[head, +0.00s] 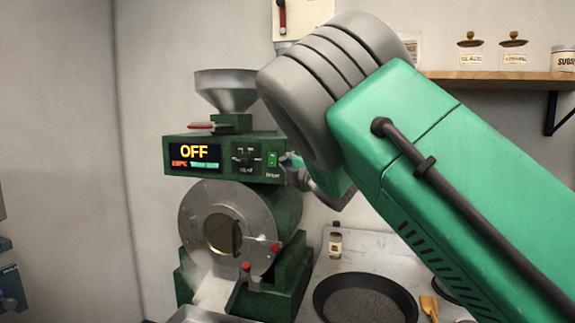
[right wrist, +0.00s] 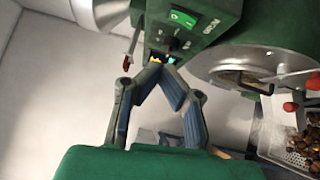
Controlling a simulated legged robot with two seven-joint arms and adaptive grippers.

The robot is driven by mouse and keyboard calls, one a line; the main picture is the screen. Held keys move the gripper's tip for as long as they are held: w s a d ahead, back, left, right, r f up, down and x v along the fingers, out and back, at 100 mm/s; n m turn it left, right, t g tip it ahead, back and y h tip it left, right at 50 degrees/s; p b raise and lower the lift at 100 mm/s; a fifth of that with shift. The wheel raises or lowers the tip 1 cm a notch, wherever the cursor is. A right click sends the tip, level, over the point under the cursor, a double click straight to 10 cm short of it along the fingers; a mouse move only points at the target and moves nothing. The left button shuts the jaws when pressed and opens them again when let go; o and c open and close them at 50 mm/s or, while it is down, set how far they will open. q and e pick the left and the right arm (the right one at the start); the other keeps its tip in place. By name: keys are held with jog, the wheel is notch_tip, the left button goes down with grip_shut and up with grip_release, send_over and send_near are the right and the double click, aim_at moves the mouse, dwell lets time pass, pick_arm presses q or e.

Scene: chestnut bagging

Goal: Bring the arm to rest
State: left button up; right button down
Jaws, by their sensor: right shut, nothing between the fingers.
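My right arm (head: 415,150) reaches in from the right of the head view, raised in front of the green roaster (head: 285,215). My right gripper (head: 292,163) is mostly hidden behind its own wrist, near the right end of the roaster's control panel. In the right wrist view the right gripper (right wrist: 165,70) is shut and empty, its fingertips meeting in front of the panel's lit display. The display (head: 193,156) reads OFF. A green switch (head: 271,160) sits at the panel's right; it also shows in the right wrist view (right wrist: 183,17). My left gripper is not seen.
A metal hopper (head: 226,88) tops the roaster. A perforated tray (right wrist: 275,140) holds brown chestnuts below the drum. A dark pan (head: 365,300) and a small bottle (head: 335,240) stand on the counter. A wooden shelf (head: 500,78) with jars is behind my arm.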

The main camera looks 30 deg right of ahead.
jog(key=s+f+m+g+b, duration=0.25)
jog(key=s+f, duration=0.25)
jog(key=f, duration=0.9)
jog(key=s+a+f+m+g+h+b, duration=0.1)
jog(key=s+f+m+g+b, duration=0.25)
jog(key=f, duration=1.05)
jog(key=s+f+m+g, duration=0.2)
jog(key=s+f+m, duration=0.3)
jog(key=f, duration=0.9)
pick_arm(q)
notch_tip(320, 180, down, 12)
jog(key=b, duration=0.6)
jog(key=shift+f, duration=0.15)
pick_arm(e)
jog(key=s+a+f+m+g, duration=0.2)
jog(key=s+f, duration=0.5)
jog(key=s, duration=0.5)
jog(key=s+a+f+m+g+y, duration=0.1)
jog(key=s+a+f+m+g, duration=0.1)
jog(key=s+a+f+g, duration=0.3)
jog(key=s+a+f+m+g+y, duration=0.1)
jog(key=s+a+f, duration=0.4)
jog(key=s+f, duration=0.6)
jog(key=s+m+g, duration=0.1)
jog(key=s+g, duration=0.1)
jog(key=s, duration=0.6)
jog(key=shift+s+a+m, duration=0.25)
jog(key=shift+s+m, duration=0.05)
jog(key=shift+m, duration=0.1)
